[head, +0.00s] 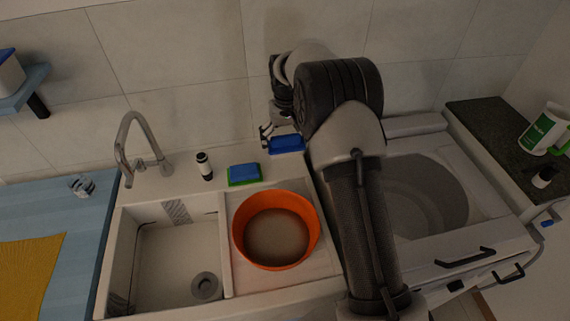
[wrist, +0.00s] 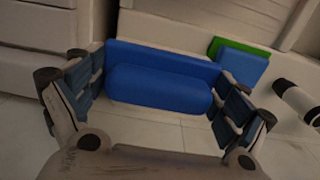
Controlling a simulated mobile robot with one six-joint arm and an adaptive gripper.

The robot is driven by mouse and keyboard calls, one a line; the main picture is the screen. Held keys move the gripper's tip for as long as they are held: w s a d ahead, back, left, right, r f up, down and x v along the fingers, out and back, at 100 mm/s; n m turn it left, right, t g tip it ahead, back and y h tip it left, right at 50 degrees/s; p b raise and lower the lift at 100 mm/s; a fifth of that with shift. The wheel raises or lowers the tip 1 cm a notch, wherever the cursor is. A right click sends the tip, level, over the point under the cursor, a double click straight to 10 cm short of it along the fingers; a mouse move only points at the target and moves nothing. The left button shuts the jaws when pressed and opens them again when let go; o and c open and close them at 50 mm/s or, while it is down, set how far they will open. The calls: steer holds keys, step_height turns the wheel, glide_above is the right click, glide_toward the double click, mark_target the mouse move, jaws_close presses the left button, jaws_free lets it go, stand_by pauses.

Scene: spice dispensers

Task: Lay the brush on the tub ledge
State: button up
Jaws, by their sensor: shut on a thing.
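A blue brush (head: 286,144) is at the back ledge (head: 216,188) of the white sink unit, behind the orange tub (head: 240,241). My gripper (head: 268,138) is at the brush, partly hidden by my arm in the head view. In the wrist view the brush (wrist: 160,80) lies crosswise between the two fingers of my gripper (wrist: 158,98), which is shut on it. I cannot tell whether the brush touches the ledge.
A blue and green sponge (head: 244,175) lies on the ledge left of the brush, with a small black and white bottle (head: 204,166) and a tap (head: 133,145) further left. A washer with a round opening (head: 425,195) is at right.

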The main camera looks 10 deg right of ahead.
mark_target(286, 169)
step_height(286, 169, down, 8)
steer(key=shift+f+b, duration=0.15)
steer(key=shift+b, duration=0.75)
steer(key=shift+f, duration=0.15)
steer(key=o, duration=0.8)
